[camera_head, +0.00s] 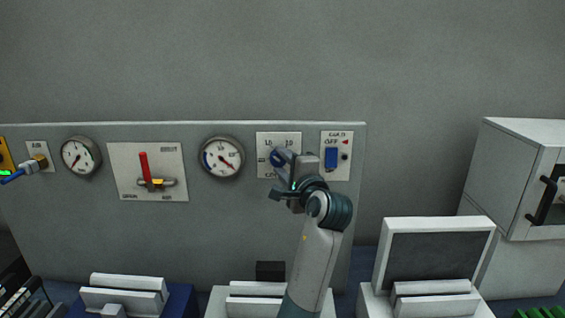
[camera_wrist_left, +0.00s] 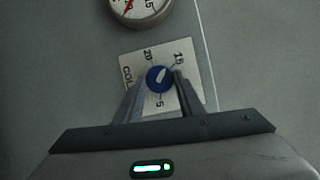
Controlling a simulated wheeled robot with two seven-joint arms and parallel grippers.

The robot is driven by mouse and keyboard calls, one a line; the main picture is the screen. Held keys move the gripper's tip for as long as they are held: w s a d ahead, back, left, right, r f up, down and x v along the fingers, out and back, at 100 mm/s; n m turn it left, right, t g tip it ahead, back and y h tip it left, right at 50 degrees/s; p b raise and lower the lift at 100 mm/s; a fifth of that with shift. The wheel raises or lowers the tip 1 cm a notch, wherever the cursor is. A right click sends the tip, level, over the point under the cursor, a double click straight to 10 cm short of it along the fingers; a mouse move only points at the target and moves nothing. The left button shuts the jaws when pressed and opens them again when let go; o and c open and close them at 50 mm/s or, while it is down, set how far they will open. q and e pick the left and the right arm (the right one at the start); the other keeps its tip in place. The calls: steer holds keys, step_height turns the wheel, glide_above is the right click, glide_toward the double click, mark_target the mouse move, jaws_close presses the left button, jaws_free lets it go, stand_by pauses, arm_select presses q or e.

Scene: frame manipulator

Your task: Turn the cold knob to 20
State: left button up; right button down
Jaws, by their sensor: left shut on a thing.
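The cold knob (camera_head: 276,158) is a round blue dial with a white pointer on a white scale plate (camera_head: 263,141), towards the right of the grey panel. My left gripper (camera_head: 285,164) reaches it from below right and partly hides it. In the left wrist view the knob (camera_wrist_left: 159,79) sits between the two fingers of my left gripper (camera_wrist_left: 158,86), which is shut on it. There the white pointer tilts up and right, roughly between the marks 20 and 15 and closer to 15. Part of the scale is hidden by the fingers. My right gripper is not in view.
A blue switch (camera_head: 331,158) on its own plate is close right of the knob. A round gauge (camera_head: 221,157) is to its left, then a red lever (camera_head: 144,167) and another gauge (camera_head: 79,156). White cases (camera_head: 435,250) stand low in front. The wall above is clear.

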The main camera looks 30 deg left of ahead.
arm_select(q)
steer(key=n, duration=0.1)
steer(key=n+h+p, duration=0.1)
steer(key=n, duration=0.1)
steer(key=n+h+p, duration=0.1)
steer(key=shift+r+n+g, duration=0.3)
steer(key=shift+n+g, duration=0.1)
steer(key=shift+s+a+n+h, duration=0.1)
steer(key=shift+n+h, duration=0.5)
steer(key=shift+n, duration=0.4)
steer(key=shift+a+n+h, duration=0.1)
steer(key=shift+n+h, duration=0.7)
steer(key=shift+n, duration=0.3)
steer(key=o, duration=1.1)
steer(key=shift+c, duration=0.2)
steer(key=shift+r, duration=0.1)
